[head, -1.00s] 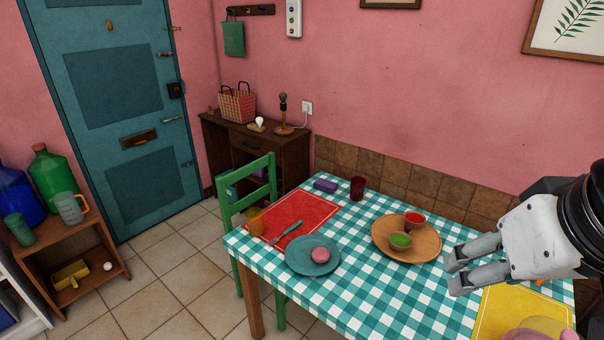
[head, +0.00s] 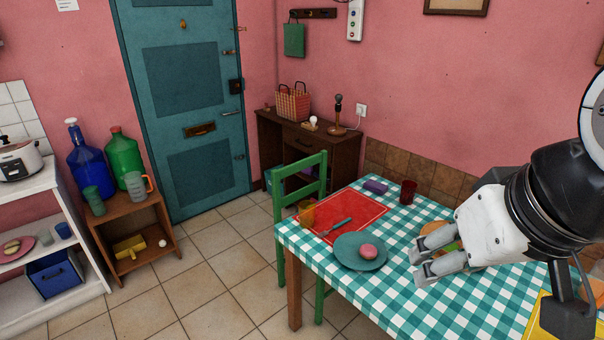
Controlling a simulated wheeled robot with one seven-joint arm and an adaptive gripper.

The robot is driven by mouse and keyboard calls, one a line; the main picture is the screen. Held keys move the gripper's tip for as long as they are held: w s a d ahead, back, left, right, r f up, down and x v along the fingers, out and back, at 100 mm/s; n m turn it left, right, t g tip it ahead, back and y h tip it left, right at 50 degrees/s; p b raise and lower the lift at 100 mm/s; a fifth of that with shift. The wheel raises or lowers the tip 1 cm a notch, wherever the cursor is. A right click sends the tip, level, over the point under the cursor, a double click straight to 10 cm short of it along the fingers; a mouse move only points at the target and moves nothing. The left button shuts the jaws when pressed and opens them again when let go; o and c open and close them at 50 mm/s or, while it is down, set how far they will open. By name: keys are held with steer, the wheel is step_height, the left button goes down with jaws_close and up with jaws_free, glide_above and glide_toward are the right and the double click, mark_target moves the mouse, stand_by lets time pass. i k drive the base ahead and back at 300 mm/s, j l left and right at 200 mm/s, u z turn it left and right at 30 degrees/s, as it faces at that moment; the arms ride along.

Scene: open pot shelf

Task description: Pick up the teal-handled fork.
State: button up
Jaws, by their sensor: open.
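The fork (head: 337,227) lies on the red placemat (head: 368,208) on the checkered table, beside the teal plate. It is small in the head view, with a grey-teal look; its handle colour is hard to tell apart. My gripper (head: 416,265) is open and empty over the table, to the right of the teal plate (head: 347,256) and apart from the fork. My gripper and arm hide part of the wooden tray (head: 434,230).
A pink round item (head: 368,251) sits on the teal plate. An amber cup (head: 306,213) stands at the placemat's left edge; a dark red cup (head: 408,192) and a purple block (head: 375,187) stand behind. A green chair (head: 302,180) is at the table's left side.

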mark_target(345, 221)
steer(key=i+j+z, duration=0.15)
steer(key=j, duration=0.2)
steer(key=i+j+z, duration=0.1)
steer(key=i+j, duration=0.2)
steer(key=i+j+z, duration=0.15)
steer(key=j, duration=0.3)
steer(key=i+j+z, duration=0.1)
steer(key=j, duration=0.3)
steer(key=i, duration=0.1)
